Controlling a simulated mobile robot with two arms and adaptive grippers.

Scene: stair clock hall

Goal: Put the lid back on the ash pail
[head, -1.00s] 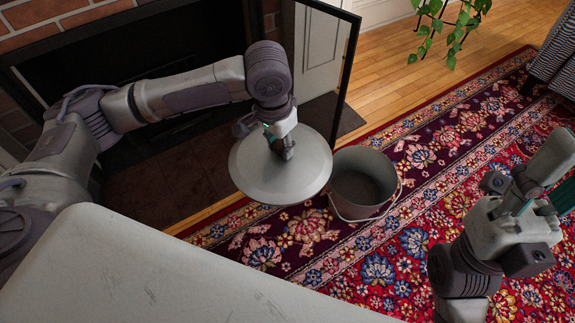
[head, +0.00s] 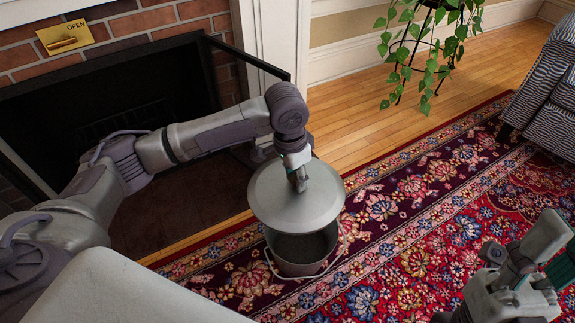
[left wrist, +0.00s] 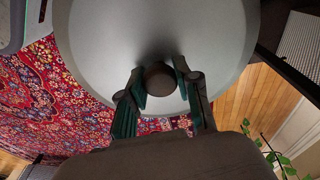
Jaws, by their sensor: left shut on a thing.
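The round grey lid (head: 275,200) is held by its knob in my left gripper (head: 300,184). In the left wrist view the two fingers close around the dark knob (left wrist: 160,78), with the lid's face (left wrist: 105,45) filling the top. The grey ash pail (head: 300,262) stands upright on the rug, its wire handle down at the front. In the head view the lid overlaps the far part of the pail's mouth; the near part of the dark inside shows. The exact gap between lid and rim is unclear. My right gripper (head: 522,275) is at the lower right, away from the pail.
A patterned red rug (head: 410,230) lies around the pail, with clear room to its right. A fireplace (head: 110,115) with a dark open screen (head: 245,60) is at the left.

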